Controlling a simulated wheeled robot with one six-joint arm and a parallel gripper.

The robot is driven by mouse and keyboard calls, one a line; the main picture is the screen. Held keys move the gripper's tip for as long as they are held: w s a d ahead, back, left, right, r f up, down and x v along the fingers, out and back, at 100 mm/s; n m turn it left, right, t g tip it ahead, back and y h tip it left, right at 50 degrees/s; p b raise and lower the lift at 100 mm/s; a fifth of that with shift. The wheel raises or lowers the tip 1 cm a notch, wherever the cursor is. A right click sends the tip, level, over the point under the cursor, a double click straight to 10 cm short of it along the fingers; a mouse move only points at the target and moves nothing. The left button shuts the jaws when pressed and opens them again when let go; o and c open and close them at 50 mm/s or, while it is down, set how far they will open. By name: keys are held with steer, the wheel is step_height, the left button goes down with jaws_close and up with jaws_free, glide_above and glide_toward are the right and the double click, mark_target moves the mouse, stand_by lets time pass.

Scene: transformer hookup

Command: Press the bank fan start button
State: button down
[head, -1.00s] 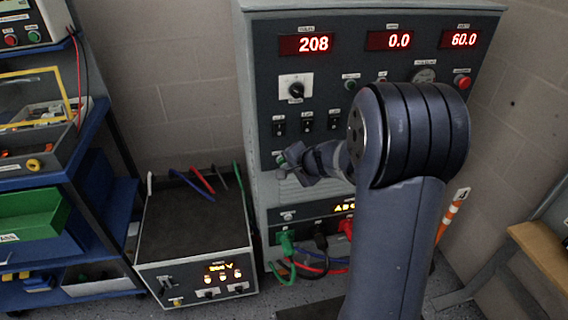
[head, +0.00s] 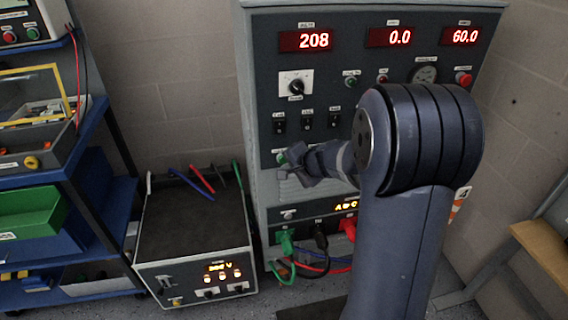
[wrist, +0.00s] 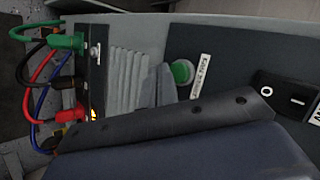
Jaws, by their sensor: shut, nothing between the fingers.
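A green round button (head: 281,158) sits low on the left of the grey control panel (head: 262,100), below a row of black rocker switches. In the wrist view the green button (wrist: 181,73) stands beside a small white label (wrist: 201,75), which I cannot read for certain. My gripper (head: 287,168) is shut and empty, with its tips right by the button in the head view. In the wrist view the grey fingers of my gripper (wrist: 159,82) overlap the button's near edge. I cannot tell whether they touch it.
Rocker switches (head: 307,119) and a selector knob (head: 296,87) are above. Red displays (head: 390,38) read 208, 0.0 and 60.0. Below, coloured plugs (head: 286,241) and cables stick out of the cabinet. A box unit (head: 195,275) stands left, beside a blue shelf cart (head: 90,200).

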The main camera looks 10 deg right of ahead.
steer(key=shift+s, duration=0.15)
steer(key=s+b, duration=0.2)
steer(key=s, duration=0.4)
stand_by(0.4)
steer(key=shift+w, duration=0.15)
stand_by(0.4)
